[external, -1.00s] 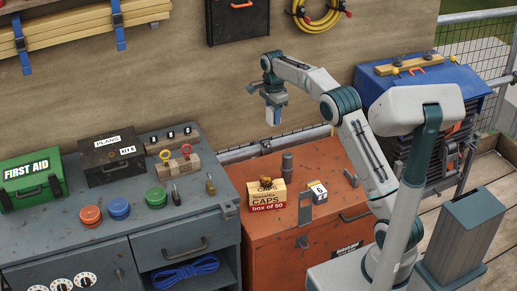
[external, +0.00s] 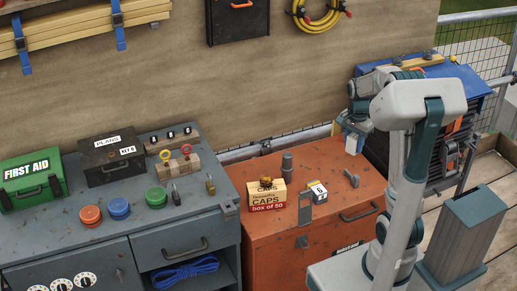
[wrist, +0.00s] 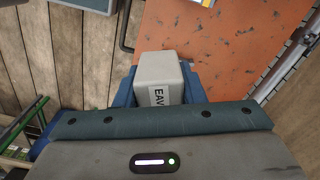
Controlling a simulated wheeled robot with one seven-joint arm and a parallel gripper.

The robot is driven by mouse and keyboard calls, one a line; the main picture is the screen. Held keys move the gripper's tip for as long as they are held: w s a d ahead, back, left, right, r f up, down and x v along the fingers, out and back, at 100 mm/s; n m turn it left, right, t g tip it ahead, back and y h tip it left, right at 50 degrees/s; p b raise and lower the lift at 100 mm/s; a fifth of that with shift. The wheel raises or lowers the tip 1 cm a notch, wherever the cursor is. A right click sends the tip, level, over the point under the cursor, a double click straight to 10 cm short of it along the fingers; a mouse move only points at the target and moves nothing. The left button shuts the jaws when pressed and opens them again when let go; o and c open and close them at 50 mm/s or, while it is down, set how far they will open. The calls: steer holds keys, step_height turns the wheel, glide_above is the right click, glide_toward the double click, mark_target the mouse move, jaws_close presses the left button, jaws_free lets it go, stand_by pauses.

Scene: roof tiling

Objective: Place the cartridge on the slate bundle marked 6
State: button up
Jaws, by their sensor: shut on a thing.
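My gripper (wrist: 160,98) is shut on the cartridge (wrist: 162,68), a pale grey block with a label reading "EAV", partly hidden by the jaws. In the external view the cartridge (external: 353,145) hangs below my gripper (external: 353,127), over the back right corner of the orange cabinet. A small dark block with a white face marked 6 (external: 319,192) sits on the orange cabinet, left of and nearer than my gripper. I cannot tell for sure that it is the slate bundle.
A grey workbench (external: 50,222) stands left. A blue-topped stack (external: 475,82) stands behind my arm.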

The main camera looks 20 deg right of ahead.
mark_target(355, 155)
steer(key=shift+s+d+f, duration=0.1)
steer(key=shift+s+d, duration=0.05)
steer(key=shift+s, duration=0.75)
steer(key=f, duration=0.4)
steer(key=shift+w+f, duration=0.25)
steer(key=shift+f, duration=0.05)
steer(key=w+a+f, duration=0.2)
steer(key=a, duration=0.1)
steer(key=w+a+f, duration=0.2)
steer(key=a+f, duration=0.1)
steer(key=w+a+f, duration=0.2)
steer(key=a, duration=0.2)
steer(key=shift+f, duration=0.25)
steer(key=shift+f+b, duration=0.35)
steer(key=shift+f, duration=1.8)
steer(key=o, duration=1)
